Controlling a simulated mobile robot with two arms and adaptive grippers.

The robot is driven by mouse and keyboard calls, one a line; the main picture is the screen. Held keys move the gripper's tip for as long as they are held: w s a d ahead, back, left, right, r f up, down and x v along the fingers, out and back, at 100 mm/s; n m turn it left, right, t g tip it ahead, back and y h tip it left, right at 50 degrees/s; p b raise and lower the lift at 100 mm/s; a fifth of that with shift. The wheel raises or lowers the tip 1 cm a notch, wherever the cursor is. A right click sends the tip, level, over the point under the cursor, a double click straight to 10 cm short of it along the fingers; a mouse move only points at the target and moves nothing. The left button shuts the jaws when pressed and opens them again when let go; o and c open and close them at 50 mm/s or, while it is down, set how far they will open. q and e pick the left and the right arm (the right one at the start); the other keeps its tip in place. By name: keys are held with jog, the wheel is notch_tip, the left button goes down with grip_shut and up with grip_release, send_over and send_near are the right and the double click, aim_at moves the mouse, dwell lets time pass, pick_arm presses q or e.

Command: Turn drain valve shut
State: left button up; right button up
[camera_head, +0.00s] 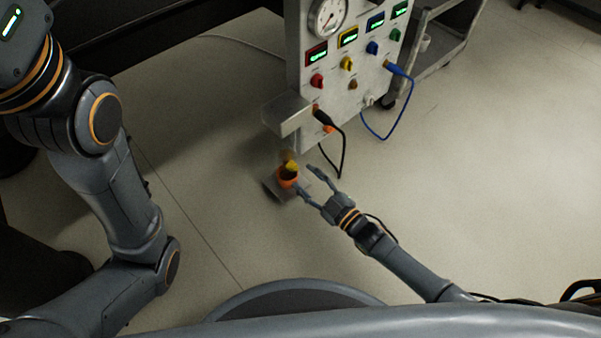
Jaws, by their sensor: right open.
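A small valve-like part (287,177) with an orange body and a yellow top sits low in front of the panel; it looks like the drain valve, but its handle position is too small to tell. It stands over a small grey plate (271,187). My right gripper (306,178) is open, its two fingers apart and pointing up-left. Its lower fingertip is close beside the orange part; I cannot tell whether they touch. My left arm comes in from the left, and its gripper is out of view.
A grey instrument panel (345,92) with a round gauge (327,17), coloured displays and knobs stands behind. A metal box (287,114) juts out above the valve. A black cable (342,150) and a blue cable (385,136) hang from the panel.

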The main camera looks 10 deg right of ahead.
jog(key=v, duration=0.8)
jog(key=shift+s, duration=0.25)
jog(key=shift+d, duration=0.15)
